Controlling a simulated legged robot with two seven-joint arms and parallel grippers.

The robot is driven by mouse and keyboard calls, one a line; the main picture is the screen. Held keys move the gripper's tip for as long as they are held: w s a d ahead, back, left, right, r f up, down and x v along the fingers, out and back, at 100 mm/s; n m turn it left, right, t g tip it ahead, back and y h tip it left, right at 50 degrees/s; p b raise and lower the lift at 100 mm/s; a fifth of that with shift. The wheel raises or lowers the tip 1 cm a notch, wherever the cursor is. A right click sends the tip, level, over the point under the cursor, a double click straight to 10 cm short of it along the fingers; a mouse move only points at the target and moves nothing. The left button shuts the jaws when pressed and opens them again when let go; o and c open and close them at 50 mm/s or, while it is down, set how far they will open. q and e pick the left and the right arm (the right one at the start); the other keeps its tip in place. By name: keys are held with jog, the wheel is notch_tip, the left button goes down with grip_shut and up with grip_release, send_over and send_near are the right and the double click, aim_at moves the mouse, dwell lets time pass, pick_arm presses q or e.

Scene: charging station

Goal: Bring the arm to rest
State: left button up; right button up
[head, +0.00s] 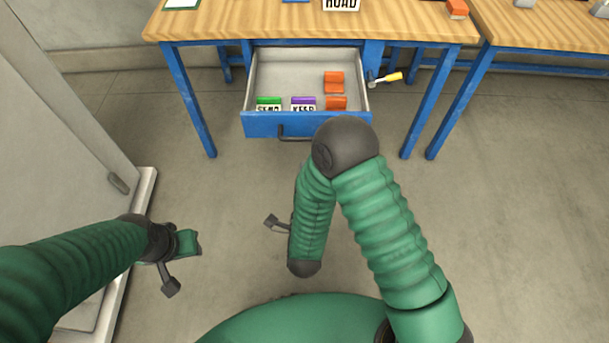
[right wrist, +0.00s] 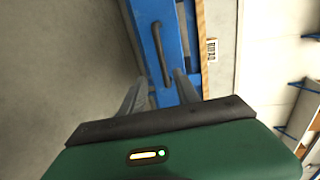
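My right arm (head: 385,225) comes in from the lower right, bends at a dark elbow in front of the drawer, and folds back down. Its gripper fingers do not show clearly in the head view. In the right wrist view my right gripper (right wrist: 158,85) has its two grey fingers apart, with nothing between them. My left arm (head: 70,265) reaches in from the left over the floor. The end of my left gripper (head: 188,243) shows, but its fingers cannot be made out. I see nothing held in it.
An open blue drawer (head: 262,124) under the wooden table (head: 250,24) holds orange blocks and green and purple labelled pieces. A yellow-handled tool (head: 390,78) is beside it. A second table (head: 545,30) stands right. A grey cabinet (head: 50,150) is left. The floor between is clear.

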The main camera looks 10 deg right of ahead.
jog(key=shift+s+a+r, duration=0.1)
jog(key=shift+s, duration=0.25)
jog(key=s+d+r+n+g+y+p, duration=0.1)
jog(key=s+d+r+n+g+y, duration=0.15)
jog(key=s+d+n+g, duration=0.55)
jog(key=s+d+r+n+g+y+p, duration=0.1)
jog(key=s+r+n+g, duration=0.5)
jog(key=n, duration=0.7)
notch_tip(320, 180, up, 16)
jog(key=t+p, duration=0.1)
jog(key=p, duration=1.7)
jog(key=shift+s+r+p, duration=0.15)
jog(key=shift+s+p, duration=0.15)
